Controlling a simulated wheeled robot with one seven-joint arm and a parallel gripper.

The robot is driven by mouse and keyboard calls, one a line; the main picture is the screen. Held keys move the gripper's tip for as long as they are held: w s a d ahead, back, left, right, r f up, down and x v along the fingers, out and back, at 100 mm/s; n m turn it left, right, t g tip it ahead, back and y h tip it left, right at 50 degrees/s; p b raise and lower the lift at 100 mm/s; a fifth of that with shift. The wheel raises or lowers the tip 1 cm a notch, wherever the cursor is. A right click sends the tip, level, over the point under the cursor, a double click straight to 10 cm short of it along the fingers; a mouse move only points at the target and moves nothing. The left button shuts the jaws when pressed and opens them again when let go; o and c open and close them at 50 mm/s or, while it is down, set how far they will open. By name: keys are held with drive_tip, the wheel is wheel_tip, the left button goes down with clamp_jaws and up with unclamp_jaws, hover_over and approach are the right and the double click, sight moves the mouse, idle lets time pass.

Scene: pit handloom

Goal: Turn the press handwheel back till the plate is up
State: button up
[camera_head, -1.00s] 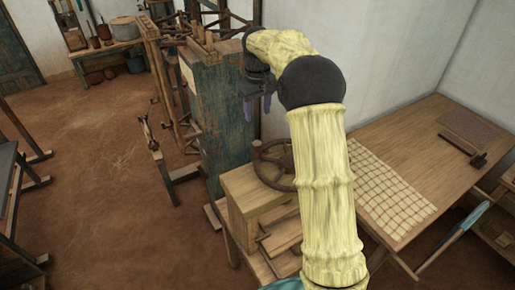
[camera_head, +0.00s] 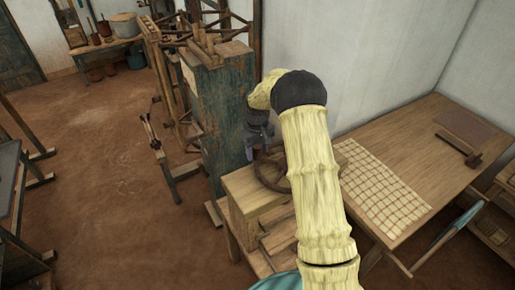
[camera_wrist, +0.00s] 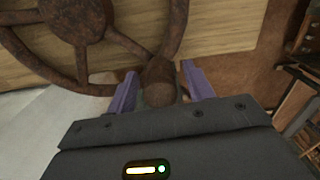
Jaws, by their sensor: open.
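The press handwheel (camera_head: 270,176) is a rusty brown spoked wheel lying flat on top of the wooden press (camera_head: 246,192). My arm hides part of it in the head view. In the wrist view the handwheel (camera_wrist: 82,48) fills the upper left, with its hub, spokes and rim showing. A rusty upright knob (camera_wrist: 160,82) on the rim stands between the two purple fingers of my gripper (camera_wrist: 160,92). The fingers are open, with a gap visible on each side of the knob. In the head view my gripper (camera_head: 262,150) is low at the wheel's far edge. The press plate cannot be made out.
A tall worn blue-green cabinet (camera_head: 228,115) stands close behind the press. A wooden table (camera_head: 415,150) with a checked cloth (camera_head: 385,190) and a dark-headed tool (camera_head: 460,150) is at the right. Brown floor (camera_head: 110,200) is open to the left.

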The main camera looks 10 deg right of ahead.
drive_tip(key=shift+f, duration=0.3)
clamp_jaws()
drive_tip(key=shift+s, duration=0.1)
